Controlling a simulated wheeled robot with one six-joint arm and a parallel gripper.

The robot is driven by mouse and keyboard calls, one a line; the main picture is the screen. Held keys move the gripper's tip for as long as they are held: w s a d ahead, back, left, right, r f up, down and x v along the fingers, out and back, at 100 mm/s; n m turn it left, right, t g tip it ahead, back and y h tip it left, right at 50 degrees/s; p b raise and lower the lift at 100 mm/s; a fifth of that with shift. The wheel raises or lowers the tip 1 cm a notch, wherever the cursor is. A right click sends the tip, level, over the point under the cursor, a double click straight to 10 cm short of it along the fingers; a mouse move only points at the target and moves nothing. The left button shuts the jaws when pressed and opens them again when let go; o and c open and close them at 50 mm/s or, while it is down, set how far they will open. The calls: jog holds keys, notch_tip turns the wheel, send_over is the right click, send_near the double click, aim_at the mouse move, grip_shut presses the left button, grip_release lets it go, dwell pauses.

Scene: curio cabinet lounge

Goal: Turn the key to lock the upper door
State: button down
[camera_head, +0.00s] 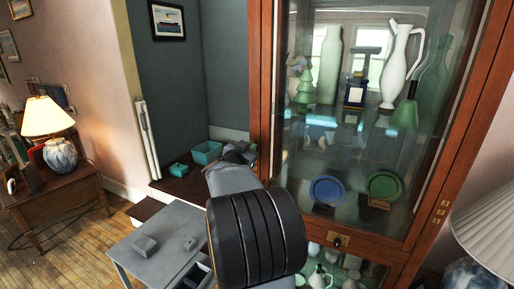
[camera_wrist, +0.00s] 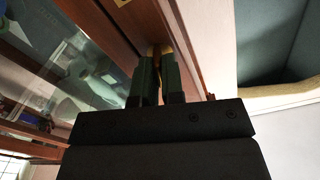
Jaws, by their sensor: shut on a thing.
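The upper door (camera_head: 268,75) of the wooden cabinet is a glass panel in a reddish-brown frame, and it looks closed. My gripper (camera_head: 243,150) is at the left edge of this door in the head view, its tips partly hidden by my arm. In the wrist view my gripper (camera_wrist: 158,72) is shut on a small brass piece, which looks like the key (camera_wrist: 158,49), close against the wooden frame. The fingers cover most of the key, so its turn angle and its fit in a lock cannot be told.
A brass keyhole plate (camera_head: 338,241) sits on the rail below the upper glass. Vases and plates stand behind the glass. A grey table (camera_head: 150,262), a teal box (camera_head: 207,152) and a lit lamp (camera_head: 47,118) are at left; a white lampshade (camera_head: 490,225) is at right.

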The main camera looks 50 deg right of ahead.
jog(key=m+b, duration=1)
jog(key=m, duration=0.4)
jog(key=shift+r, duration=0.2)
jog(key=c, duration=1.4)
grip_release()
jog(key=shift+d+f, duration=0.1)
jog(key=shift+d, duration=0.15)
jog(key=shift+a, duration=0.15)
jog(key=o, duration=0.5)
jog(key=shift+f, duration=0.1)
jog(key=shift+a, duration=0.1)
jog(key=b+v, duration=0.1)
jog(key=v, duration=1.2)
jog(key=shift+a, duration=0.3)
